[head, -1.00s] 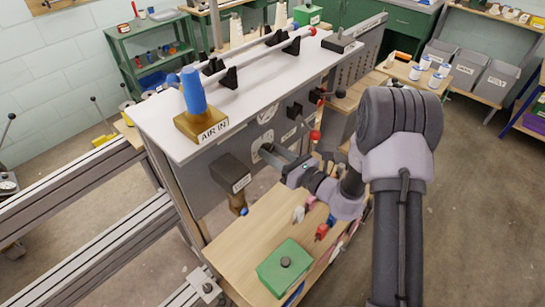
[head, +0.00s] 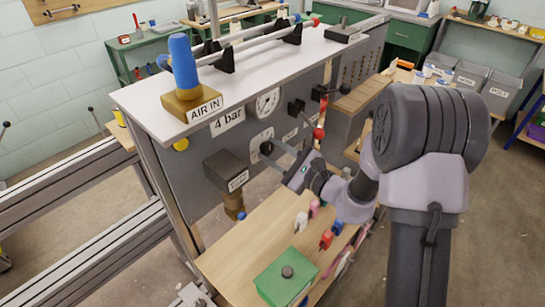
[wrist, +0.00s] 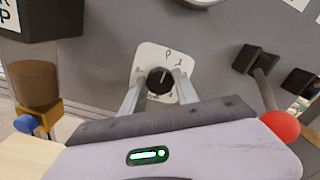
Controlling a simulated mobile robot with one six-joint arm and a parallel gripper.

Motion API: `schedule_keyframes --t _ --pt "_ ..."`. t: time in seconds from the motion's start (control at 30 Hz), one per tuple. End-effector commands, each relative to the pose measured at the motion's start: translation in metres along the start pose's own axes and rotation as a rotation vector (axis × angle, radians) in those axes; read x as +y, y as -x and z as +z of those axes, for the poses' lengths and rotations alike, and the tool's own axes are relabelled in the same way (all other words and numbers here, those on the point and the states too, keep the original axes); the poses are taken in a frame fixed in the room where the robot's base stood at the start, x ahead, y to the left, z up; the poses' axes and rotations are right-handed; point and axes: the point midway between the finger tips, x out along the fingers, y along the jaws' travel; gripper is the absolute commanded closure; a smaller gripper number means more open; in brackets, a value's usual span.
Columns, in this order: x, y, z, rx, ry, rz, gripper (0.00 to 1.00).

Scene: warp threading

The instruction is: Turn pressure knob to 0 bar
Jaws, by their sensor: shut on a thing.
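The pressure knob (wrist: 160,80) is a small black round knob with a pale pointer mark, set on a white dial plate (wrist: 150,60) on the grey panel. In the wrist view the pointer points roughly upward; the printed numbers are too small to read surely. My gripper (wrist: 160,84) is shut on the knob, one finger on each side. In the head view the knob (head: 266,148) shows at the tips of my fingers. A round gauge (head: 267,103) sits above the dial plate; its reading is not legible. A "4 bar" label (head: 228,122) is left of the gauge.
A black valve box with a brass cup (head: 229,178) is left of the knob. A red-tipped lever (wrist: 279,125) is close on the right. Below is a wooden shelf (head: 235,245) with a green box (head: 287,277) and several small coloured items.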

Motion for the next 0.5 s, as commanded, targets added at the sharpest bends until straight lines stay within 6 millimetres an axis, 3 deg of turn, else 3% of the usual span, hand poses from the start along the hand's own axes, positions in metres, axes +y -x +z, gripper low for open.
schedule_keyframes --t 0.5 --pt "0.0001 0.0 0.0001 0.001 0.064 0.001 1.0"
